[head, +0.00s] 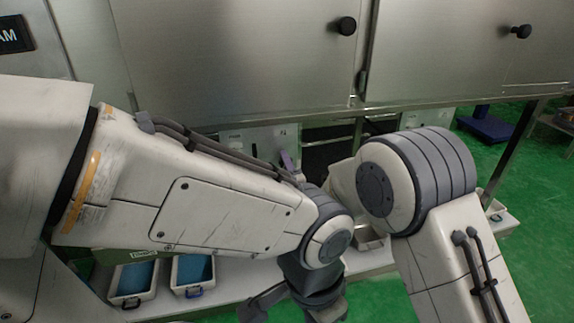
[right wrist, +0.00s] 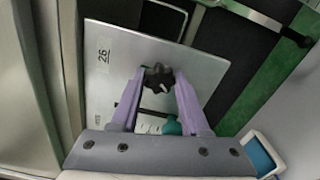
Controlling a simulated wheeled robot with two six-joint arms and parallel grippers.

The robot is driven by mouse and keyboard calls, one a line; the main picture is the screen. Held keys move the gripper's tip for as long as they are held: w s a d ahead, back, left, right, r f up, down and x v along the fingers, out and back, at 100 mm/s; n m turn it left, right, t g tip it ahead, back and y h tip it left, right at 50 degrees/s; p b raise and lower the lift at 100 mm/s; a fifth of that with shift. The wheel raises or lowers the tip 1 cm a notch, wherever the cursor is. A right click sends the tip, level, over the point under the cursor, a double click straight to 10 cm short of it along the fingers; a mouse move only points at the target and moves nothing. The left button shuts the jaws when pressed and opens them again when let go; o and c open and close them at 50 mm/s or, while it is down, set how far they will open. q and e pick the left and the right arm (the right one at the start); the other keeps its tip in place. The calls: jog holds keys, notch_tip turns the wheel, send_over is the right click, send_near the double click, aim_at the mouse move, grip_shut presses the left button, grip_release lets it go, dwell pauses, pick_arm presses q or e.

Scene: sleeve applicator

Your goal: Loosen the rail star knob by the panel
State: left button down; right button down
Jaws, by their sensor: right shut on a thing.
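The dark star knob (right wrist: 157,84) sits in front of a pale panel (right wrist: 115,55) marked 26 in the right wrist view. My right gripper (right wrist: 160,77) has its two purple fingers closed on either side of the knob and is shut on it. In the head view, a purple finger of my right gripper (head: 288,160) shows small in front of the pale panel (head: 250,142). My left arm hides most of that gripper, and the knob cannot be made out there. My left arm crosses from the left to the middle; its gripper fingers are not visible.
Steel cabinet doors with black knobs (head: 346,26) span the top. Two white bins with blue contents (head: 133,278) stand low at left. A white-and-teal item (right wrist: 170,127) shows between my right fingers. My two arms are close together in the middle.

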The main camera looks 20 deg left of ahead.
jog(key=shift+f, duration=0.1)
jog(key=shift+c, duration=2)
grip_release()
jog(key=p+v, duration=0.1)
jog(key=v, duration=0.9)
jog(key=shift+s, duration=0.2)
jog(key=shift+d, duration=0.25)
